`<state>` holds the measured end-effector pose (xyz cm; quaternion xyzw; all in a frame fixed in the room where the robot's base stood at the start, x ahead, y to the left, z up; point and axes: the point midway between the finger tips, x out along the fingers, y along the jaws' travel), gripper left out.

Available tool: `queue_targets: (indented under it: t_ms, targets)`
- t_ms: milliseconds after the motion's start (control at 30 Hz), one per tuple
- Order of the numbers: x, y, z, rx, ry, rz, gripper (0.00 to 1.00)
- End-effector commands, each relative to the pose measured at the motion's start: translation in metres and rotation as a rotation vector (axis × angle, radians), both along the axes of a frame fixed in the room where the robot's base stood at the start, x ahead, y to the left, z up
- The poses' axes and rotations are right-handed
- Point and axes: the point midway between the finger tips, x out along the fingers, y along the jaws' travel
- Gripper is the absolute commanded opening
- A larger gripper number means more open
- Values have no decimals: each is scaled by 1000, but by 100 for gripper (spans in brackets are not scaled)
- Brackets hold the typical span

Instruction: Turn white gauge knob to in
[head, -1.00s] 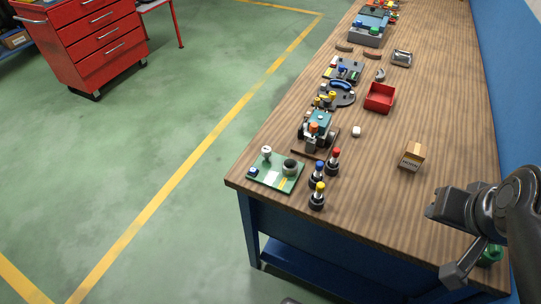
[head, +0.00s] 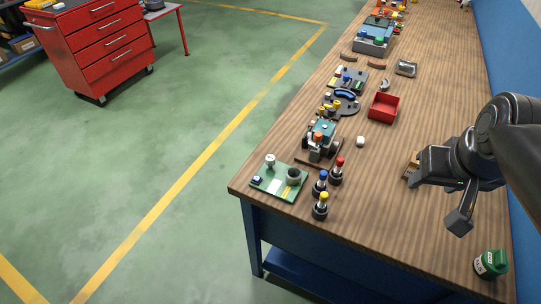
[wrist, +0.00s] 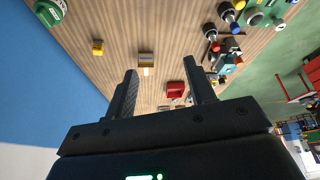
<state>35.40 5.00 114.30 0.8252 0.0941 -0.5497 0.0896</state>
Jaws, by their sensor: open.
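A green board (head: 279,182) lies at the near left corner of the workbench. On it stand a white-topped knob (head: 270,160), a dark round cup-like part (head: 293,176) and a small blue part (head: 257,181). Which part is the gauge, and how the knob is set, is too small to tell. The board also shows at the upper right of the wrist view (wrist: 262,18). My gripper (head: 436,199) is open and empty above the right side of the bench, well apart from the board. Its two fingers also show spread in the wrist view (wrist: 160,74).
Three posts with blue, red and yellow tops (head: 321,200) stand right beside the board. A cardboard box (head: 412,165) is partly hidden by my gripper. A green can (head: 490,263) stands front right.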

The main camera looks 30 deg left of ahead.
Motion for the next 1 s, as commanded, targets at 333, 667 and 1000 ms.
queue_targets:
  t_ms: [333,667,1000]
  targets:
    - [78,106,-6,-83,123,357,50]
    - [119,235,-48,-166,224,691,50]
    - [116,355,-111,-241,308,975,50]
